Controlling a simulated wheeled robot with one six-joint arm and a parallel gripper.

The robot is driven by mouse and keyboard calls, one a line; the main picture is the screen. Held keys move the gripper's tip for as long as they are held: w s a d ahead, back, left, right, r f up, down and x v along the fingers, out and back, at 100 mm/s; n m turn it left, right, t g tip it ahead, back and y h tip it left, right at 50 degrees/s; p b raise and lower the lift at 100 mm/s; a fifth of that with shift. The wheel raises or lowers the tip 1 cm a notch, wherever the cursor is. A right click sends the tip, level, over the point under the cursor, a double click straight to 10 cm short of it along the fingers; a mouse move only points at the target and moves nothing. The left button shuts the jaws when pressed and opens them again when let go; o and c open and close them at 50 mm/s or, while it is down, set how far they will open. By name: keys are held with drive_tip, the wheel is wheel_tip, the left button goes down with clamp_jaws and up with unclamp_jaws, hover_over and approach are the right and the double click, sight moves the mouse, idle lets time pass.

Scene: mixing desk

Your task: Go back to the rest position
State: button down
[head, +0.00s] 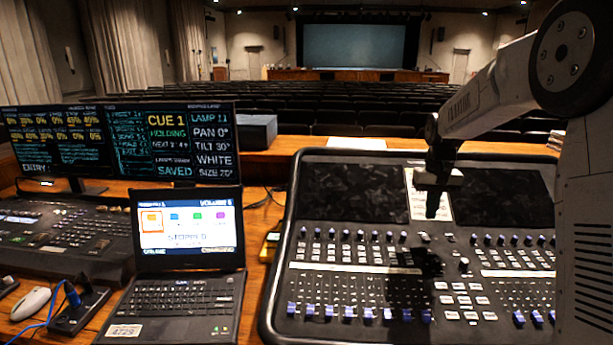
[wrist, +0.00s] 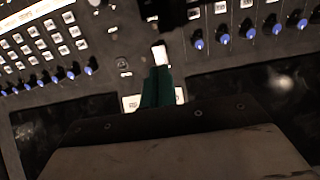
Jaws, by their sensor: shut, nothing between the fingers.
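My gripper (head: 433,205) hangs above the upper middle of the mixing desk (head: 278,262), fingers pointing down, between its two dark screens. In the wrist view my gripper (wrist: 160,72) shows as two fingertips close together with nothing between them. Its fingers are over a pale label strip on the desk, apart from the knobs as far as I can see. My arm comes in from the right side of the head view and hides part of the desk's right side.
A laptop (head: 185,295) reading STOPPED stands left of the desk. A lighting console (head: 70,235), a wide monitor (head: 120,143) and a mouse (head: 30,303) are further left. White paper (head: 357,143) lies behind the desk. Rows of seats and a stage screen (head: 353,45) lie beyond.

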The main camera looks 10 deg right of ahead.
drive_tip(key=s, duration=0.2)
drive_tip(key=s+f, duration=0.1)
drive_tip(key=shift+a+g, duration=0.3)
drive_tip(key=shift+a, duration=0.1)
drive_tip(key=s+a+r, duration=0.2)
drive_tip(key=s+a, duration=0.2)
drive_tip(key=s, duration=0.8)
drive_tip(key=s+a+r+n+t, duration=0.1)
drive_tip(key=s+a+r, duration=0.2)
drive_tip(key=s, duration=0.9)
drive_tip(key=s+a+r+n+t, duration=0.1)
drive_tip(key=s+a, duration=0.4)
drive_tip(key=s, duration=0.7)
drive_tip(key=shift+a+r, duration=0.35)
drive_tip(key=shift+r, duration=0.5)
drive_tip(key=shift+s, duration=0.1)
